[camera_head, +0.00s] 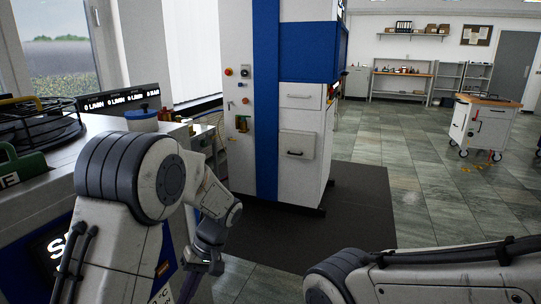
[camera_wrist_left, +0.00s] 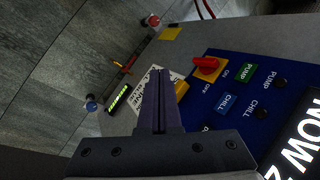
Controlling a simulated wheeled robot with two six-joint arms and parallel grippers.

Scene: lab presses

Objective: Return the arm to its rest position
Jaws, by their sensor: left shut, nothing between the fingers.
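My left arm (camera_head: 140,185) comes in from the left and bends down, with its wrist low beside the front of the machine at the left. My left gripper (camera_wrist_left: 160,74) shows in the left wrist view with its two fingers together and nothing between them. A blue control panel (camera_wrist_left: 237,120) with a red knob (camera_wrist_left: 207,65) on a yellow plate is to the right of the fingers. The fingers overlap a white label and a yellow part in that view, and I cannot tell how close they are. My right arm (camera_head: 430,275) shows at the bottom right; its gripper is outside the view.
A tall white and blue press cabinet (camera_head: 265,100) stands ahead on a dark mat (camera_head: 355,205). A machine with a coiled hose (camera_head: 40,120) on top is at the left. A wheeled cart (camera_head: 485,125) stands far right.

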